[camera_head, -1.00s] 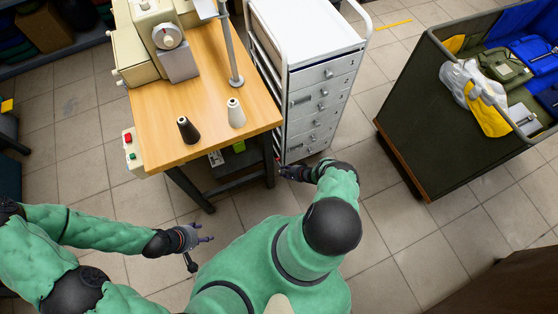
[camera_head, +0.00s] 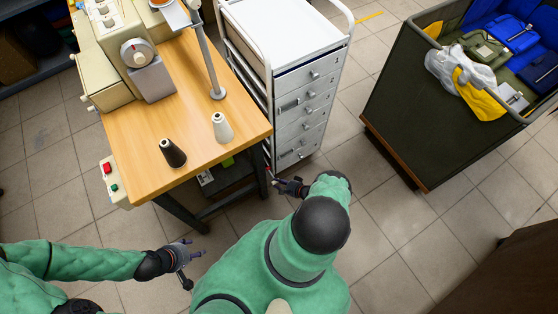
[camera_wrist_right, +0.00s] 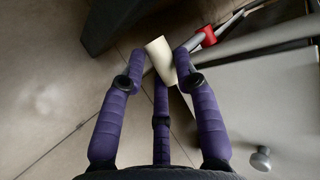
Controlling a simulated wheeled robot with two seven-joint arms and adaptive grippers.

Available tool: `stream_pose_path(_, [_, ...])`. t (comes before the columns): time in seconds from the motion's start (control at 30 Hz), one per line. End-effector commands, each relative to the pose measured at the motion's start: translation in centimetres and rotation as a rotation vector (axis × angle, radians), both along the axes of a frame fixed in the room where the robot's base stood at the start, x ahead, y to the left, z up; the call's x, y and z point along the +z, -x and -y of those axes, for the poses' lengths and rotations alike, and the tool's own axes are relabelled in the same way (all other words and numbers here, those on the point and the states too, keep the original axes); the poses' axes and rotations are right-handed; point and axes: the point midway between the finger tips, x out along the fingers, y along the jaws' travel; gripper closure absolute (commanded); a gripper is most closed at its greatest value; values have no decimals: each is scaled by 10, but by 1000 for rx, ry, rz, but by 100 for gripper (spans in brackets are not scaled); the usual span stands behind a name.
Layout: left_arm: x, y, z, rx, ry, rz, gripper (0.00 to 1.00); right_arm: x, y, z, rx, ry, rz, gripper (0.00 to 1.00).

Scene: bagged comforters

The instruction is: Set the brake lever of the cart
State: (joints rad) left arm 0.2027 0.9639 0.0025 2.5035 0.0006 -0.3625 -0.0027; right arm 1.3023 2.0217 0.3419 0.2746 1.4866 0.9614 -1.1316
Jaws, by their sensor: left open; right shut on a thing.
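The white drawer cart (camera_head: 305,95) stands right of the sewing table. Its brake lever is a grey rod with a red collar (camera_wrist_right: 208,36) and a cream grip (camera_wrist_right: 160,58), seen at the cart's side in the right wrist view. My right gripper (camera_head: 277,183) is low beside the cart's near left corner. In the right wrist view its purple fingers (camera_wrist_right: 160,66) are shut around the cream grip. My left gripper (camera_head: 203,253) is open and empty, left of my body and in front of the table.
The wooden sewing table (camera_head: 205,140) with a machine and two thread cones (camera_head: 172,152) is close on the cart's left. A dark green bin (camera_head: 425,115) with bagged items stands to the right. Tiled floor (camera_head: 345,145) is free between cart and bin.

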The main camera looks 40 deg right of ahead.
Motion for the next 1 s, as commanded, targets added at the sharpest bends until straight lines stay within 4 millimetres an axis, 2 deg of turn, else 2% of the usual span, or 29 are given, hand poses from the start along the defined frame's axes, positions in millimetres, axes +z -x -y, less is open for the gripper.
stream_pose_path(0.2, [0, 0, 0, 0, 0, 0, 45, -2, 2, -3, 3, -1, -7, 100])
stream_pose_path(0.23, [0, 0, 0, 0, 0, 0, 45, -2, 2, -3, 2, -2, -7, 63])
stream_pose_path(0.3, [0, 0, 0, 0, 0, 1, 45, -2, 2, -3, 2, -2, -7, 44])
stream_pose_path(0.73, [0, 0, 0, 0, 0, 1, 45, 0, 3, 0, 0, 0, -4, 44])
stream_pose_path(1.0, [0, 0, 0, 0, 0, 1, 45, 10, 19, 5, -1, -1, -5, 44])
